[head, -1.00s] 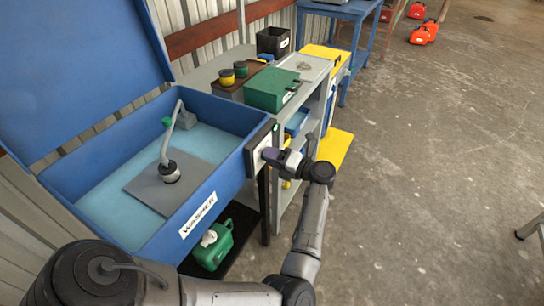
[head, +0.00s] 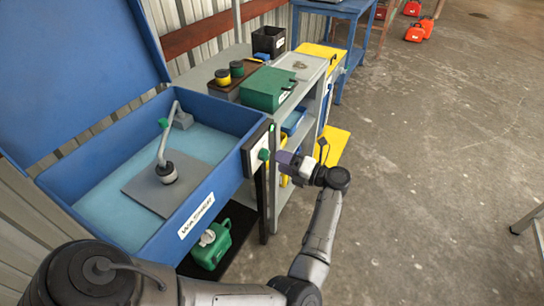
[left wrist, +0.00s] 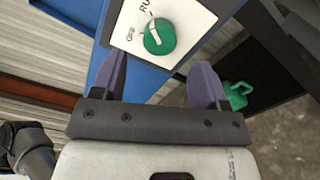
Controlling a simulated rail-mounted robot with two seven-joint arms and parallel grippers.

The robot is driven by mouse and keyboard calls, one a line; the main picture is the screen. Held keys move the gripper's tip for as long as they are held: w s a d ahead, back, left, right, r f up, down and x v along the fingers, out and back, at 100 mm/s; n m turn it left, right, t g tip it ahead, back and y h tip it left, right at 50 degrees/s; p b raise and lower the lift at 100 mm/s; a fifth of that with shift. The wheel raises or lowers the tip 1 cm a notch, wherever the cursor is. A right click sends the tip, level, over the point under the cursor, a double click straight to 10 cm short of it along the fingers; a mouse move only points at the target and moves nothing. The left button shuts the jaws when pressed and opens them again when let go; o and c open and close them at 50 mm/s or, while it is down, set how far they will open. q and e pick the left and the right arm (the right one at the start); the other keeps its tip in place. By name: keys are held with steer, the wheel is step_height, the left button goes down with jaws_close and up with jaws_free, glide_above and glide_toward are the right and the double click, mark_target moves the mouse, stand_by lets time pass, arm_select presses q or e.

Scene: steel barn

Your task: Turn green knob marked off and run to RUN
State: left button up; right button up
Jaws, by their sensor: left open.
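The green knob (head: 264,154) sits on a white plate (head: 258,146) at the right end of the blue washer (head: 222,206). In the left wrist view the knob (left wrist: 159,38) has a white pointer line aimed up toward the partly cut-off letters "RU" on the plate (left wrist: 178,17). The other marking, left of the knob, is hard to read. My left gripper (head: 283,157) is open and empty, just right of the knob and apart from it. In the left wrist view its purple fingers (left wrist: 160,82) stand either side of the knob's line, short of it. My right gripper is not seen.
A green jug (head: 211,245) stands on the dark shelf below the washer. A grey bench behind holds a green box (head: 268,88), and a yellow panel (head: 334,146) stands low beside it. The concrete floor to the right is mostly clear.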

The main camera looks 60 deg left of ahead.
arm_select(q)
steer(key=v, duration=0.8)
steer(key=shift+d+p, duration=0.3)
steer(key=shift+p, duration=0.05)
steer(key=shift+w, duration=0.1)
